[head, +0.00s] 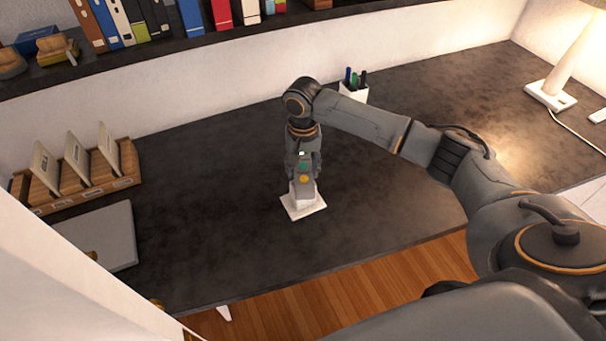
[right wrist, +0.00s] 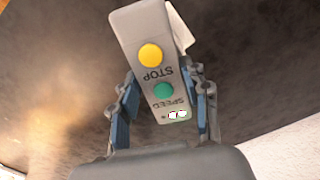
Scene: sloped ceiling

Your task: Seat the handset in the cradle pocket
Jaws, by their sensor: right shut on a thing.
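The handset (head: 304,178) is a grey block with a yellow button and a green one. In the right wrist view the handset (right wrist: 150,28) shows the words STOP and SPEED and a small lit display. My right gripper (head: 303,166) is shut on it, with blue-padded fingers (right wrist: 163,100) on both sides. The white cradle (head: 291,209) stands on the dark desk directly below the handset, and part of the cradle (right wrist: 181,28) shows behind it. The handset's lower end meets the cradle in the picture; I cannot tell how deep it sits. My left gripper is not in view.
A white pen cup (head: 354,92) stands behind my right arm. A wooden file rack (head: 122,184) and a grey flat case (head: 118,226) lie at the left. A lamp (head: 550,97) stands at the back right. The desk around the cradle is clear.

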